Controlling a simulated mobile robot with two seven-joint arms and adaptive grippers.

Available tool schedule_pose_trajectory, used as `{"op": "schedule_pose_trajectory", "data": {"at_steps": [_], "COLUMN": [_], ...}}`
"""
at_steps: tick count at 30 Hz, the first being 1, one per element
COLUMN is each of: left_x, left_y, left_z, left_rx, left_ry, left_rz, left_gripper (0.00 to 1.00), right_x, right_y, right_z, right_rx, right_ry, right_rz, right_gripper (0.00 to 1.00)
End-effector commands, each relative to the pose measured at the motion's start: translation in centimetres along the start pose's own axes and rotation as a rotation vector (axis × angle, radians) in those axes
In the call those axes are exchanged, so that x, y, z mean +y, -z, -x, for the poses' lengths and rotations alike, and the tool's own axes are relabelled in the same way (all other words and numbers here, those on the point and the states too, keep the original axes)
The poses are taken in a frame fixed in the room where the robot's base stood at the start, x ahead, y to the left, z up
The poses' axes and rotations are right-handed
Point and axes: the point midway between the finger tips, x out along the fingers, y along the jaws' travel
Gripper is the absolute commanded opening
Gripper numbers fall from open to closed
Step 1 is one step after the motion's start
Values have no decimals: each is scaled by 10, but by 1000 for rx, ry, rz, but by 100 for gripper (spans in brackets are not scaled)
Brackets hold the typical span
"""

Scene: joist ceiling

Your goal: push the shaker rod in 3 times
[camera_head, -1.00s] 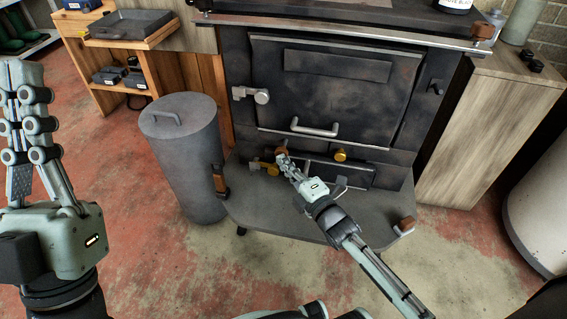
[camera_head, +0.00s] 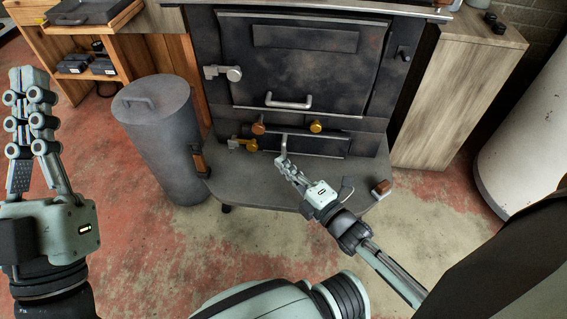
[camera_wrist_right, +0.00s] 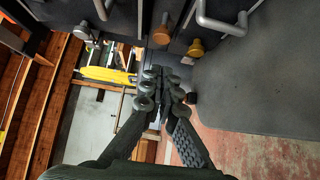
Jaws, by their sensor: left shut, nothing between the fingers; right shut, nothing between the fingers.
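The shaker rod appears to be the rod with a wooden knob (camera_head: 258,128) at the lower left of the stove front; it also shows at the top of the right wrist view (camera_wrist_right: 162,29). My right gripper (camera_head: 284,161) is shut and empty. In the head view its tips are below and right of the knob, in front of the lower looped handle (camera_head: 284,143), and apart from the knob. The right wrist view also shows this gripper (camera_wrist_right: 162,75) with its fingers together. My left gripper (camera_head: 29,80) is shut and empty, raised at the far left, away from the stove.
Brass knobs sit right of the wooden knob (camera_head: 316,126) and below it (camera_head: 248,144). A grey lidded bin (camera_head: 160,140) stands left of the stove. The hearth plate (camera_head: 255,183) juts out below, with a wooden-ended handle (camera_head: 381,187) at its right.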

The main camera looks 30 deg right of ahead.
Motion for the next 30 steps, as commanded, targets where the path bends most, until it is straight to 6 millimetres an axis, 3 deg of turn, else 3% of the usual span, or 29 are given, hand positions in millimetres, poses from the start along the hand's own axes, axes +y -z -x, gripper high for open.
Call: {"op": "schedule_pose_trajectory", "data": {"at_steps": [10,21,30], "left_x": [0,0,0], "left_y": [1,4,3], "left_z": [0,0,0], "left_rx": [2,19,18], "left_ry": [0,0,0], "left_rz": [-1,-1,-2], "left_gripper": [0,0,0], "right_x": [0,1,1], "right_y": [1,19,20], "right_z": [0,22,22], "right_rx": [-1,-5,-3], "right_ry": [0,-1,-1], "right_rz": [-1,0,1], "right_gripper": [0,0,0]}}
